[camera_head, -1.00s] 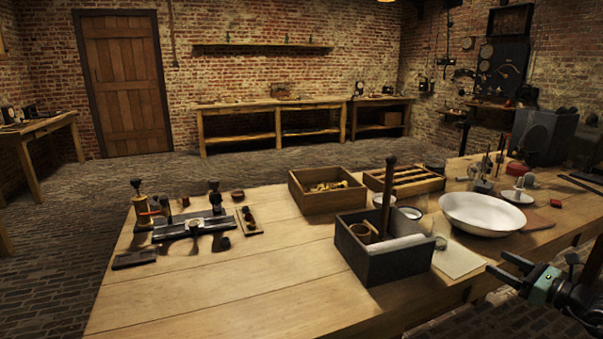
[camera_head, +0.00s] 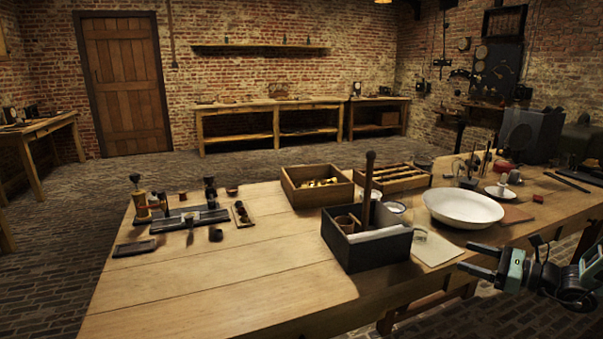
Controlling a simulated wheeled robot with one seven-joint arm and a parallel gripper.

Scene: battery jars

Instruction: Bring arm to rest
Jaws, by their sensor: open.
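My gripper (camera_head: 480,261) is at the lower right, past the front edge of the wooden workbench (camera_head: 240,275). Its two dark fingers point left and stand apart with nothing between them. Part of my arm shows behind it, running off the right edge of the picture. The gripper appears close to the sheet of paper (camera_head: 436,251) on the bench, but I see no contact.
A dark box (camera_head: 375,252) holding an upright wooden rod stands near the bench's front edge. A white basin (camera_head: 462,208), a wooden box (camera_head: 316,194) and a slotted rack (camera_head: 398,183) stand behind. Brass-and-black apparatus (camera_head: 190,219) is at left. The bench's front left is clear.

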